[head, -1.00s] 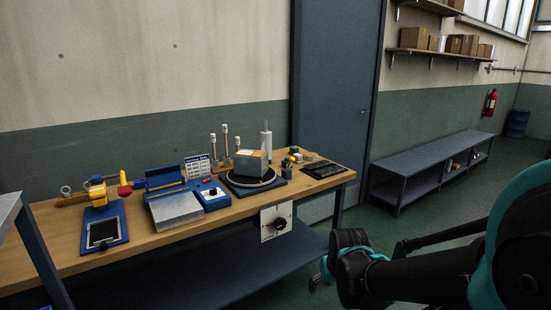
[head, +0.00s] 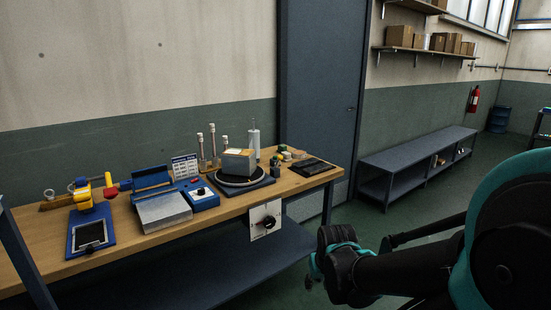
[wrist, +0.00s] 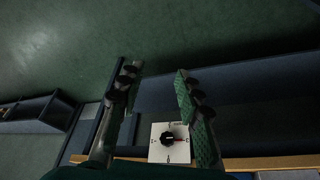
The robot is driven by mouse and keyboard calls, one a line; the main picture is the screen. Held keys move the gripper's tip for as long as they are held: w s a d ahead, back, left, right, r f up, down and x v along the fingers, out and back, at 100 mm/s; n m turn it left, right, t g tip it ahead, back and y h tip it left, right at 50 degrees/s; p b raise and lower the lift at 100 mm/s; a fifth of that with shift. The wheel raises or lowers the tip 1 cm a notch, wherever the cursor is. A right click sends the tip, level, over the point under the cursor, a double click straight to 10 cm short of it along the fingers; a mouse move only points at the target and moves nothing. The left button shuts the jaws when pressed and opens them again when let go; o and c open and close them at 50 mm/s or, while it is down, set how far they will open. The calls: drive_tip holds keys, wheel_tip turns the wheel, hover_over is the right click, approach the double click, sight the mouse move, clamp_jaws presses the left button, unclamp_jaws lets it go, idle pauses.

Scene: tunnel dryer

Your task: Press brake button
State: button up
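I cannot make out a part marked as a brake button. A white plate with a black round knob (head: 265,224) hangs on the front edge of the wooden bench. The knob plate appears low between the fingers, not touched as far as I can see.
The bench (head: 160,236) also holds a blue device with a dial (head: 202,194), a yellow and blue tool (head: 88,198) and several white-topped posts. A blue door (head: 320,100) stands behind. A low grey shelf bench (head: 420,153) lies right, with open green floor before it.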

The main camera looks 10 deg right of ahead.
clamp_jaws()
idle(1.2)
